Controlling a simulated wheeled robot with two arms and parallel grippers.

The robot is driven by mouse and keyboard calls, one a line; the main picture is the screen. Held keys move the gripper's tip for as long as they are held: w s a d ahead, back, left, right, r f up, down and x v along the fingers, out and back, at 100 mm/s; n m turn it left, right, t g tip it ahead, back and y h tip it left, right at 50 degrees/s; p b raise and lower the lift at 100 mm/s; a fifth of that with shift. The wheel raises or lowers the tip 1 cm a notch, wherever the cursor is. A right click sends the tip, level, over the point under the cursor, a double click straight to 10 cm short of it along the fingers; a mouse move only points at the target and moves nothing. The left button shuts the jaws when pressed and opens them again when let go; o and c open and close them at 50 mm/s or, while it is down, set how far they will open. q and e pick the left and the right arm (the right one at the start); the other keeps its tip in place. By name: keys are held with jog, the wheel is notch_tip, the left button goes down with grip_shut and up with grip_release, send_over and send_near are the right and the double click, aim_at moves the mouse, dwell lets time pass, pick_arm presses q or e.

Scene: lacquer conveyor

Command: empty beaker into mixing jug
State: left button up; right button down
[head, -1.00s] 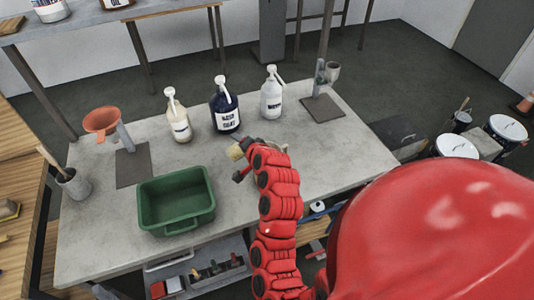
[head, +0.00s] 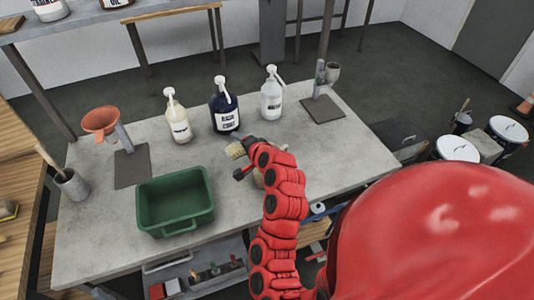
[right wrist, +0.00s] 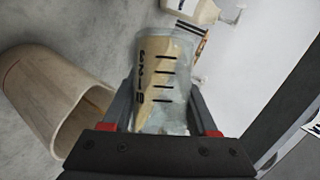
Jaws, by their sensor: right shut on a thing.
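My right gripper (head: 246,160) is shut on the beaker (head: 235,151), a clear vessel with black marks, above the grey table. In the right wrist view the beaker (right wrist: 165,80) sits between the fingers, with tan liquid showing inside along one side at a slant to its walls. The beaker looks tilted. The mixing jug seems to be the open beige vessel (right wrist: 45,85) beside the beaker in that view, apart from it. In the head view my right arm hides most of this vessel (head: 258,179). My left gripper is out of view.
Three pump bottles, cream (head: 178,122), navy (head: 224,112) and white (head: 271,100), stand behind the gripper. A green tub (head: 175,232) is at the front left. An orange funnel (head: 100,120) on a stand and a pot (head: 71,184) are farther left.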

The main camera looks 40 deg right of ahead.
jog(key=shift+s+r, duration=0.1)
jog(key=shift+r, duration=0.05)
jog(key=shift+d+b, duration=0.15)
jog(key=shift+b, duration=0.15)
jog(key=shift+r+m+y, duration=0.15)
jog(key=shift+m+y, duration=0.15)
jog(key=shift+d+b, duration=0.2)
jog(key=shift+b, duration=0.1)
jog(key=shift+s+d+r+t, duration=0.1)
jog(key=shift+r+t, duration=0.05)
jog(key=shift+t, duration=0.15)
jog(key=shift+d+m+b, duration=0.15)
jog(key=shift+m+b, duration=0.25)
jog(key=shift+b, duration=0.05)
jog(key=shift+d+f+m+t+y+b, duration=0.1)
jog(key=shift+f+m+t+y+b, duration=0.2)
jog(key=shift+m+y+b, duration=0.6)
dwell(0.5)
jog(key=shift+r+b, duration=0.2)
jog(key=shift+b, duration=0.4)
